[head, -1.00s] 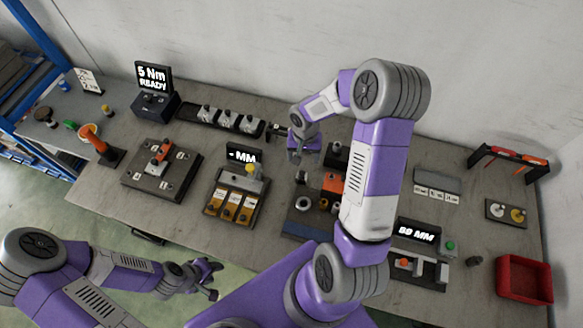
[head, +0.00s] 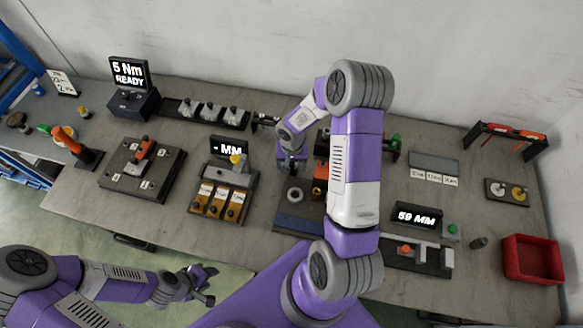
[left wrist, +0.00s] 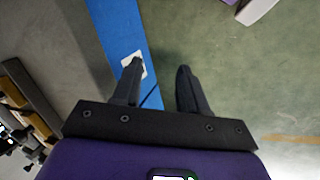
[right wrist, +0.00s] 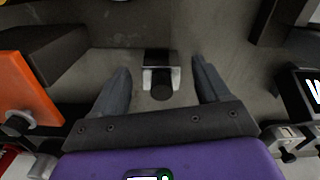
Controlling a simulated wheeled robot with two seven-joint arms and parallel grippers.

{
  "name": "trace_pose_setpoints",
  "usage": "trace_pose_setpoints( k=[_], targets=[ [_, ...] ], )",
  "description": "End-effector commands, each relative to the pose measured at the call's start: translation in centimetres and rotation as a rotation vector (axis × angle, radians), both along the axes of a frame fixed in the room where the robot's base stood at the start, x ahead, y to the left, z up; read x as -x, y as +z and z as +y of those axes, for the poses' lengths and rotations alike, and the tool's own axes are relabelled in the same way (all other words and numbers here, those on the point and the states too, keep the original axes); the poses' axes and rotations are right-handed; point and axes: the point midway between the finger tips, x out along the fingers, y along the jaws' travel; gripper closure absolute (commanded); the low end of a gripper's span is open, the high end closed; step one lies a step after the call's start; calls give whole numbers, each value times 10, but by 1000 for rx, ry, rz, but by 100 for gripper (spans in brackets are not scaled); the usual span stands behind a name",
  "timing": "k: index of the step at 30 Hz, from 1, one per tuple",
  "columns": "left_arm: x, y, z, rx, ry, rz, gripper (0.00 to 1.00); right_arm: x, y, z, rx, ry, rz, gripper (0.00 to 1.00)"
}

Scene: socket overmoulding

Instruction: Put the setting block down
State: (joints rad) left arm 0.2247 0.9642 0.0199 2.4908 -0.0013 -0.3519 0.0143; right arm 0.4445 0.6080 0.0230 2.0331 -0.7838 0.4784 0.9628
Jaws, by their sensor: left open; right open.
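My right gripper (head: 291,166) is open over the rear middle of the bench, beside the orange-and-black fixture. In the right wrist view, a small black-and-silver block with a round dark knob (right wrist: 160,78) lies ahead of the open fingers (right wrist: 162,88), in line with the gap. I see no finger touching it. I cannot tell for certain whether it is the setting block. My left gripper (head: 203,284) is open and empty in front of the bench; its fingers also show in the left wrist view (left wrist: 158,85), over the floor.
A station with a yellow knob and MM display (head: 228,148) stands left of my right gripper. A gauge with a "59 MM" display (head: 416,216) and a red bin (head: 531,258) are at the right. A rail with several silver parts (head: 210,112) runs behind.

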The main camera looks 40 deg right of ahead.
Motion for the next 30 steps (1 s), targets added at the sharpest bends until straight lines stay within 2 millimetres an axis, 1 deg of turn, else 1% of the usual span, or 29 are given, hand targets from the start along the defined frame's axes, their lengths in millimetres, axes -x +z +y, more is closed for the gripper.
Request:
trace_pose_setpoints(
  k=[1,3,10,11,24,26,30],
  targets=[
    [0,-1,0,0,0,0,57,0,-7,0,-1,0,1,24],
    [0,-2,0,0,0,0,57,0,-11,0,0,-1,0,24],
    [0,-2,0,0,0,0,57,0,-12,0,1,0,-2,24],
    [0,-2,0,0,0,0,57,0,-12,0,1,0,-2,27],
    [0,-2,0,0,0,0,57,0,-12,0,0,0,-1,95],
    [0,-2,0,0,0,0,57,-1,-11,0,1,0,-2,100],
    [0,-2,0,0,0,0,57,-1,-11,0,1,0,-2,100]
  ],
)
